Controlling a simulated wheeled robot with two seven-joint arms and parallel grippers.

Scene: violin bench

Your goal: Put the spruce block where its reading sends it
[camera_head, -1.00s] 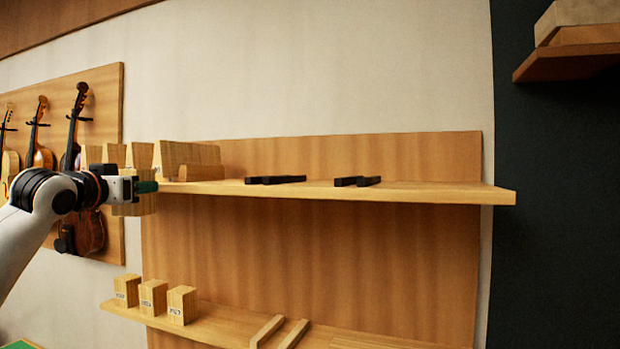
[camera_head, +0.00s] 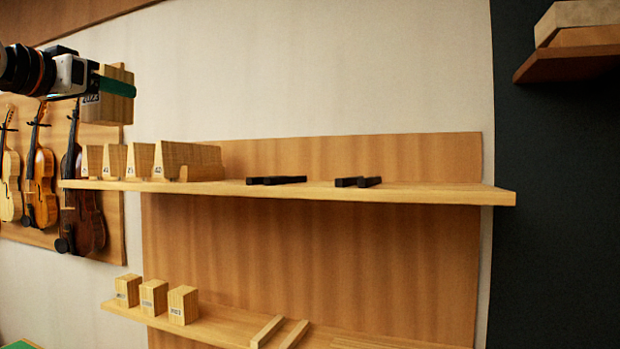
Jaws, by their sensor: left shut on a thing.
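My right gripper is not in view.
The upper shelf (camera_head: 430,192) holds several labelled wedge-like blocks (camera_head: 140,160) at its left end and dark bars (camera_head: 275,180). Its right part is clear. The lower shelf (camera_head: 225,327) holds three labelled blocks (camera_head: 153,297) and pale strips (camera_head: 267,331). Violins (camera_head: 40,180) hang at left.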

